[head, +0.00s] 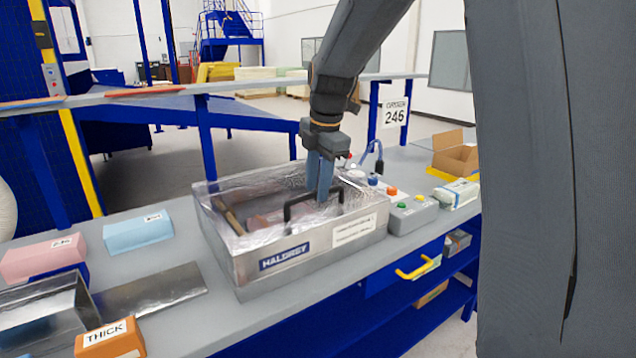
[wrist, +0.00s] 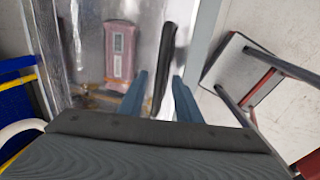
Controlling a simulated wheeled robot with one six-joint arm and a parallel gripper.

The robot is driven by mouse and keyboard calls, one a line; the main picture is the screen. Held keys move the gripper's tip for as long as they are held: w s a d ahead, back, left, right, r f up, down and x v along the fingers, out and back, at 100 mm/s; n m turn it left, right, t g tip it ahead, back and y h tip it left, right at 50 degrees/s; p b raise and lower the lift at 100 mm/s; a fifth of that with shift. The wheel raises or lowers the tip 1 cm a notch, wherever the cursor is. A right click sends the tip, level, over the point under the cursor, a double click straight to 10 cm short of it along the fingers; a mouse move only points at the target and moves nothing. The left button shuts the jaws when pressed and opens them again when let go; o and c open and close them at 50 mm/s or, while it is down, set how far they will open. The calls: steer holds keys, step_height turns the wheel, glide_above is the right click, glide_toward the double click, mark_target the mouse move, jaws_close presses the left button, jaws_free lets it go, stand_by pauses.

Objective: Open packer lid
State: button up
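The packer (head: 310,252) is a metal box marked HALDREY on the bench. Its clear, shiny lid (head: 262,185) appears to lie down over the box. A black handle (head: 290,208) stands up from the lid near the front. My gripper (head: 320,190) points down at the handle. In the wrist view, the two blue fingers of my gripper (wrist: 160,84) are apart, with the black handle (wrist: 166,55) between them. I cannot tell whether either finger touches it. A pink labelled block (wrist: 119,52) shows through the lid in the wrist view.
A control box (head: 410,214) with coloured buttons stands right of the packer. Pink (head: 42,258), blue (head: 138,232) and orange (head: 110,340) blocks lie to the left, by a metal plate (head: 150,291). A cardboard box (head: 455,158) is at the far right. A raised shelf runs behind.

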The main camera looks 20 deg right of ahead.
steer(key=shift+f, duration=0.2)
steer(key=shift+c, duration=0.3)
jaws_close()
